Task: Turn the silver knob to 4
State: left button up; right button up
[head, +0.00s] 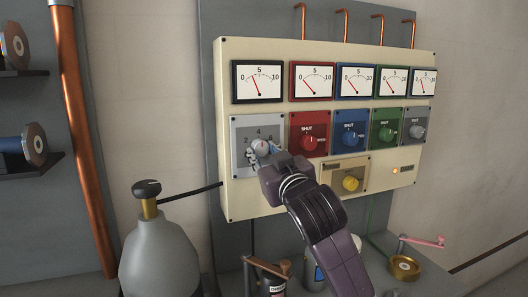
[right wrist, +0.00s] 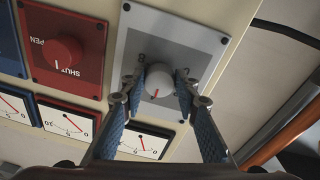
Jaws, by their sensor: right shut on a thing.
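The silver knob (head: 261,145) sits on a grey square plate (head: 238,131) at the lower left of the cream panel; the numerals 2, 4 and 6 show above it. In the right wrist view the round silver knob (right wrist: 158,82) lies between the two blue fingers of my right gripper (right wrist: 158,94), which is shut on it. Its red mark points toward the gauge side, roughly up on the panel. The numeral at its tip is hidden in the wrist view. The gauge (head: 257,81) above reads a little under 5. My left gripper is not in view.
A red knob (head: 309,142) sits close to the right, then blue, green and another grey one. A grey tank (head: 160,255) with a black-topped valve stands at lower left.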

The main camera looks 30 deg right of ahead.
jog(key=shift+f, duration=0.1)
dwell(0.4)
jog(key=o, duration=1.1)
jog(key=shift+o, duration=0.2)
jog(key=v, duration=0.7)
jog(key=shift+s, duration=0.2)
jog(key=shift+a+f, duration=0.1)
jog(key=shift+a, duration=0.05)
